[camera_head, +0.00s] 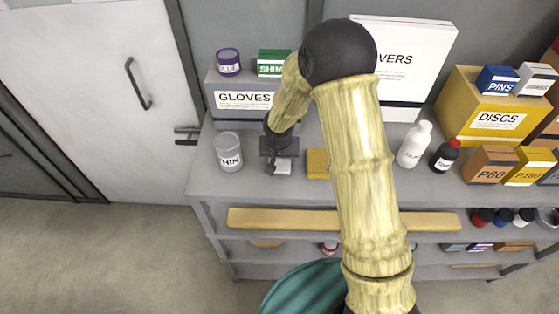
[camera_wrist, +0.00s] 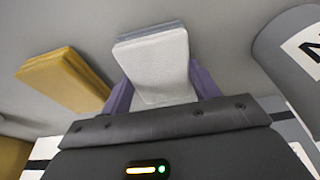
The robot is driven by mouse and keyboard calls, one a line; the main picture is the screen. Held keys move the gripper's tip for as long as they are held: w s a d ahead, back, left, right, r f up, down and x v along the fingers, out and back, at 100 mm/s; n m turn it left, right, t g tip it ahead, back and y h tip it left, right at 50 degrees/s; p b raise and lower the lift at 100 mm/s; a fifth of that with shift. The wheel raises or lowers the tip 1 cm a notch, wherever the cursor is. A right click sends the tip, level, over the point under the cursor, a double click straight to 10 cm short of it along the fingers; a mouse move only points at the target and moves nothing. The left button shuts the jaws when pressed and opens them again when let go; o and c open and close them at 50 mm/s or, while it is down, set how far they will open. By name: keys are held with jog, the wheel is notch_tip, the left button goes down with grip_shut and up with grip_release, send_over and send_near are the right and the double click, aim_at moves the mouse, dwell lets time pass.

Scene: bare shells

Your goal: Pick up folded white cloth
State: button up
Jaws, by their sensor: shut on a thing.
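The folded white cloth (camera_wrist: 160,68) is a small, layered, pale rectangle. In the wrist view it sits between the two purple fingers of my gripper (camera_wrist: 160,92), which are shut on its sides. In the head view the cloth (camera_head: 283,168) shows just below my dark gripper (camera_head: 277,166), over the grey shelf top between the tin and a yellow folded cloth. I cannot tell whether the cloth still touches the shelf. My arm hides part of the area to its right.
A yellow folded cloth (camera_head: 317,164) lies close on the right. A grey tin (camera_head: 229,152) stands on the left, and the GLOVES box (camera_head: 240,101) is behind. A white bottle (camera_head: 414,145) and a dark bottle (camera_head: 444,156) stand further right.

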notch_tip(320, 180, up, 10)
jog(key=b, duration=0.2)
dwell(0.5)
jog(key=o, duration=0.4)
jog(key=shift+c, duration=1.1)
notch_tip(320, 180, down, 5)
jog(key=b, duration=0.4)
jog(key=shift+r, duration=0.3)
jog(key=shift+w, duration=0.1)
